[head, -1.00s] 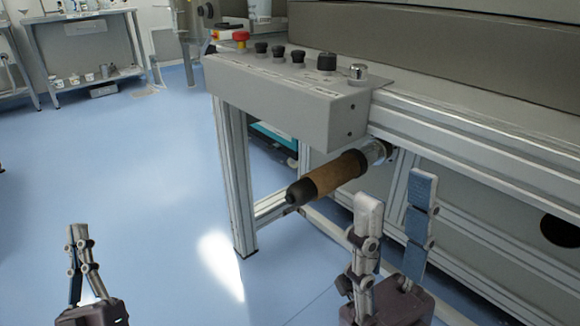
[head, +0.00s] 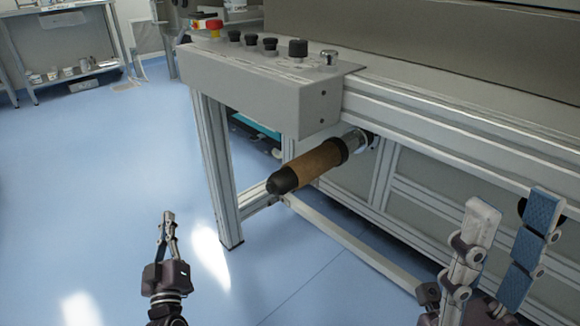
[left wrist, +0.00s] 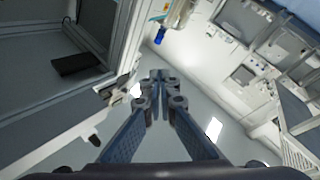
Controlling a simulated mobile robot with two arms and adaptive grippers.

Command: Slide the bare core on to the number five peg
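A brown cardboard-like core (head: 316,165) sits around a dark, black-ended rod (head: 283,181) that sticks out from the machine frame below the control box. No number shows on this rod. I cannot make out a number five peg. My left gripper (head: 168,220) is upright over the floor, left of the rod and apart from it. Its fingertips meet with nothing between them in the left wrist view (left wrist: 159,78). My right gripper (head: 512,210) is at the lower right, in front of the machine. Its two fingers stand apart with nothing between them.
The grey control box (head: 255,85) with several knobs and a red button (head: 213,25) overhangs the rod. A metal leg (head: 217,170) stands left of it. Machine rails (head: 440,125) run along the right. Blue floor (head: 90,170) is clear at left.

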